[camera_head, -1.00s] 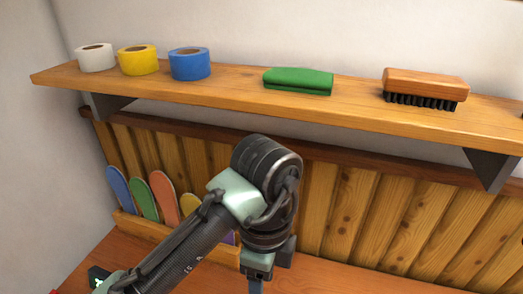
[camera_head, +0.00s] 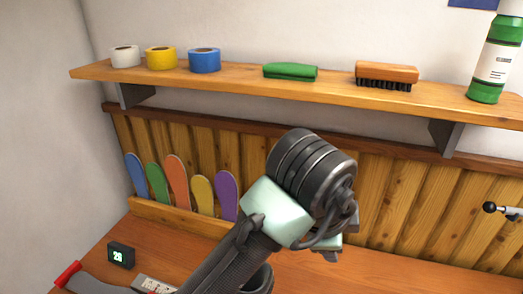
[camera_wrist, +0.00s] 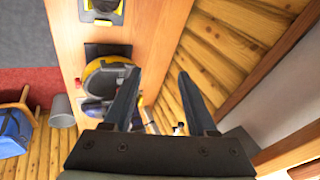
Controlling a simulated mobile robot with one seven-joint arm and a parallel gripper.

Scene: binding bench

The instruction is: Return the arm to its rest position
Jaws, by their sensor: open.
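My gripper (camera_wrist: 155,100) shows in the wrist view with its two dark fingers apart and nothing between them. Beyond the fingers lie the wooden bench top (camera_wrist: 148,22) and a plank wall, seen sideways. In the head view my arm rises from the bottom across the middle, its dark wrist joint in front of the plank backboard (camera_head: 385,215) and below the shelf. The fingers are hidden there behind the wrist. My arm touches nothing that I can see.
The shelf (camera_head: 225,83) carries tape rolls (camera_head: 204,61), a green block (camera_head: 290,72), a brush (camera_head: 387,75) and a green bottle (camera_head: 495,60). Coloured paddles (camera_head: 176,180) stand in a rack. A small display (camera_head: 121,255) and a red-handled tool (camera_head: 85,280) lie at front left. A yellow-rimmed device (camera_wrist: 108,82) stands on the bench.

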